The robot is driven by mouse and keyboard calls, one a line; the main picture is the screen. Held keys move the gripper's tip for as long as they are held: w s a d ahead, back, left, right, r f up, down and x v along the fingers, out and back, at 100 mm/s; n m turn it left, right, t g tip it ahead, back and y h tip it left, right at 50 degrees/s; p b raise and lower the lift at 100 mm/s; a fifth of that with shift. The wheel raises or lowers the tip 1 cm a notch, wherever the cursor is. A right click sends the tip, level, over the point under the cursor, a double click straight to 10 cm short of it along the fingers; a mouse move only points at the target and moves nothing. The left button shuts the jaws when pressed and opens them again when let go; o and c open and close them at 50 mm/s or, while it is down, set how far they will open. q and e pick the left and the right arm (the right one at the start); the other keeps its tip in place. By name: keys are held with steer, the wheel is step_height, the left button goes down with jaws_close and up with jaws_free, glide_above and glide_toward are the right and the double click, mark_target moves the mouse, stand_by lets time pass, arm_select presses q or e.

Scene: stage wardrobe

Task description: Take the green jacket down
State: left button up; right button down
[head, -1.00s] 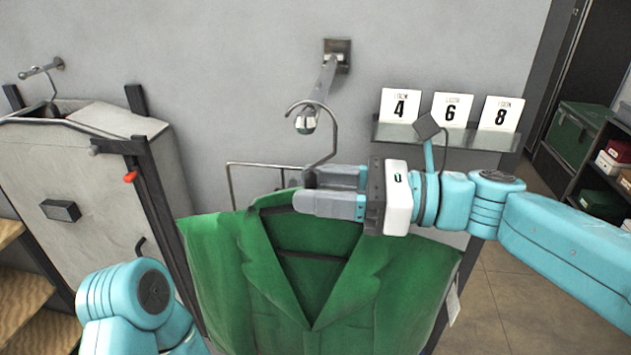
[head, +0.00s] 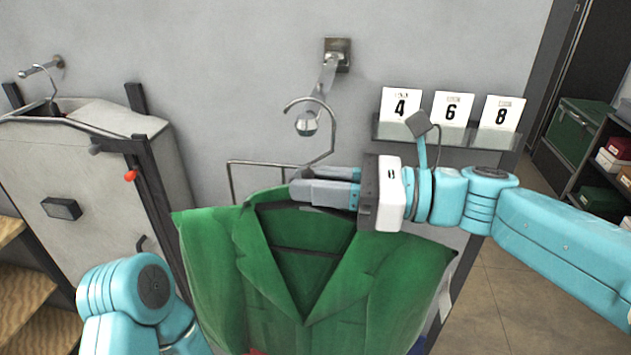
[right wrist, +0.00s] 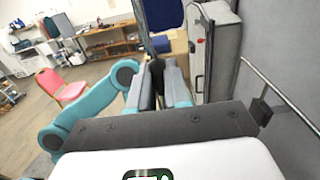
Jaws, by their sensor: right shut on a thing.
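The green jacket (head: 225,265) hangs upright on a metal hanger (head: 334,130) in the middle of the head view. The hanger's curved hook shows around the round knob of the wall peg (head: 307,124); I cannot tell whether it touches the peg. My right gripper (head: 298,189) comes in from the right and is shut on the hanger just above the jacket's collar. Its fingers also show in the right wrist view (right wrist: 163,85), where the hanger is hard to make out. My left arm shows at the lower left, but its gripper is out of view.
A small shelf (head: 445,134) with number cards 4, 6 and 8 is right of the peg. Wooden steps (head: 30,295) stand at the lower left. Open floor (head: 500,300) shows at the right.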

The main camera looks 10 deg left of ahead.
steer(key=shift+r+p, duration=1.25)
steer(key=shift+r, duration=0.15)
steer(key=shift+d+p, duration=0.55)
steer(key=shift+d, duration=4)
steer(key=d, duration=1.5)
